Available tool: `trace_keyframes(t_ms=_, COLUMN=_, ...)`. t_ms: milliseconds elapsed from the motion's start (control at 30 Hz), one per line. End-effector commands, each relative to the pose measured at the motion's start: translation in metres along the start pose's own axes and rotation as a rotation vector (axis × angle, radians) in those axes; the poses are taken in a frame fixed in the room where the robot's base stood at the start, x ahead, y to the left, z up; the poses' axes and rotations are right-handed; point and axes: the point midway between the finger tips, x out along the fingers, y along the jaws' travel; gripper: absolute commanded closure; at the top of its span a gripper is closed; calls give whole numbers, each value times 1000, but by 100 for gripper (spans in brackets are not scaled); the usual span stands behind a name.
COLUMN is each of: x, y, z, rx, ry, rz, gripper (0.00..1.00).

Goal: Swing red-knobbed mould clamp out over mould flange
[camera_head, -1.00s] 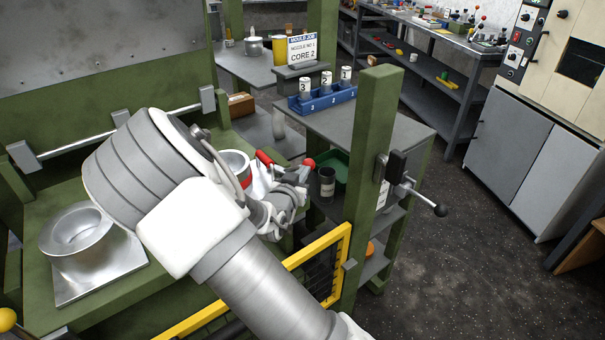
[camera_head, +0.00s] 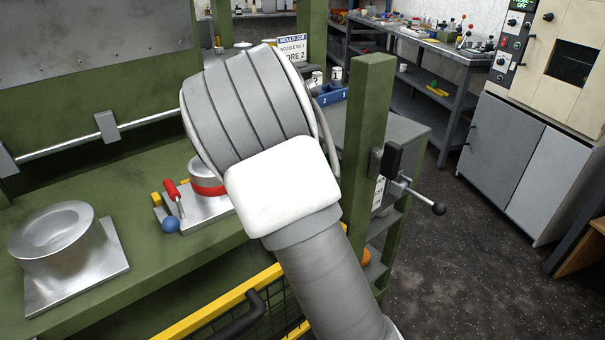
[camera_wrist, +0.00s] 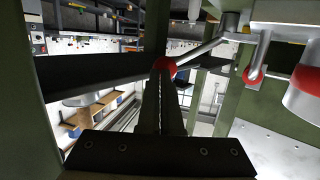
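In the wrist view, my gripper (camera_wrist: 163,76) has its two dark fingers together with only a thin seam between them. A red ball knob (camera_wrist: 165,66) on a metal rod shows right at the fingertips and partly behind them; I cannot tell whether they touch. The rod runs up and right to the clamp (camera_wrist: 232,28). The mould with a red band (camera_wrist: 308,82) stands to the right. In the head view, the mould (camera_head: 205,178) sits on a metal plate, partly behind my arm. My gripper and the red knob are hidden there.
A red handle (camera_head: 171,189) and a blue ball knob (camera_head: 170,225) are left of the mould. A round metal flanged part (camera_head: 62,240) sits on the green bed at left. A green post (camera_head: 366,150) and a yellow guard rail (camera_head: 215,305) stand close to my arm.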

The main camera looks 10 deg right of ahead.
Motion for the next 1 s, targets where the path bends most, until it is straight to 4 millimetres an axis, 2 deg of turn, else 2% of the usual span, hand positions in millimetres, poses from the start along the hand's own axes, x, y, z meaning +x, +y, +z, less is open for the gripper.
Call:
trace_keyframes(t_ms=400, x=19, y=9, z=-3, rx=0, ry=1, rz=3, gripper=100)
trace_keyframes(t_ms=1000, x=23, y=10, z=-7, rx=1, ry=6, rz=3, gripper=100)
